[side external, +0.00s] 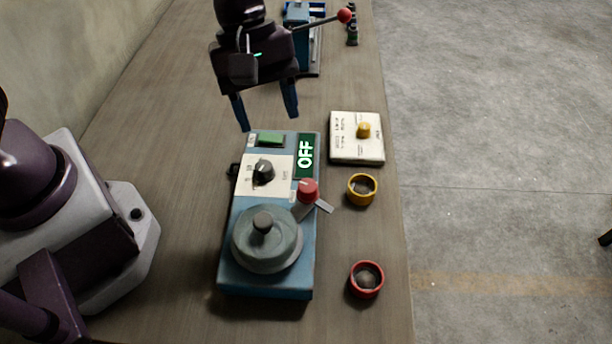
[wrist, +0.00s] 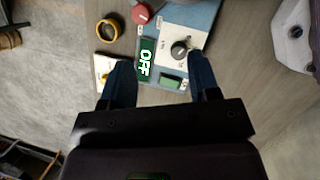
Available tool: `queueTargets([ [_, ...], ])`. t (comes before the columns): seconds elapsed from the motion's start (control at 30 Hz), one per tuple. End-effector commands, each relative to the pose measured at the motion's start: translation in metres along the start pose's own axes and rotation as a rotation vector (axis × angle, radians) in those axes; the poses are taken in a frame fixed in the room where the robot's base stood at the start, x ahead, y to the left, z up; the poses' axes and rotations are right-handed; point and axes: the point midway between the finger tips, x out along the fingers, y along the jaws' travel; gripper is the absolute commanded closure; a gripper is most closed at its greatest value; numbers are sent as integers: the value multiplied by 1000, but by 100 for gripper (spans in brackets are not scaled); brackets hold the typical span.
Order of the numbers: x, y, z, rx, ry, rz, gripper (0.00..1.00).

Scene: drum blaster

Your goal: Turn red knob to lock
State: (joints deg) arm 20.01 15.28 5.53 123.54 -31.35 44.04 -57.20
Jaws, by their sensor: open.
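The red knob (side external: 308,190) sits on the right side of the blue machine (side external: 268,284), beside the round grey lid (side external: 267,240). A small flat metal tab shows beside the knob. In the wrist view the red knob (wrist: 143,14) is near the top edge. My gripper (side external: 268,118) is open and empty, above the far end of the machine, near the green button (side external: 271,139) and the display reading "OFF" (side external: 305,155). In the wrist view its two fingers (wrist: 160,72) stand either side of the display and black dial (wrist: 180,49), apart from the red knob.
A white box with a yellow knob (side external: 357,151), a yellow cup (side external: 362,189) and a red cup (side external: 366,279) stand right of the machine near the table edge. A blue lever device with a red ball (side external: 344,15) is at the back.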

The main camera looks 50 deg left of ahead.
Motion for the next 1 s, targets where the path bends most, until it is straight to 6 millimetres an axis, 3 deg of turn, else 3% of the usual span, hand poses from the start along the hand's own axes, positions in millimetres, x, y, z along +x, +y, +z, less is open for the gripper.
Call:
queueTargets([
  [0.1, -2, 17, 1, -237, -26, 52, 44],
  [0.2, -3, 20, 3, -356, -40, 69, 44],
  [0.37, 3, 20, 2, -415, -40, 68, 44],
  [1.0, 114, 28, 4, -413, -39, 67, 44],
])
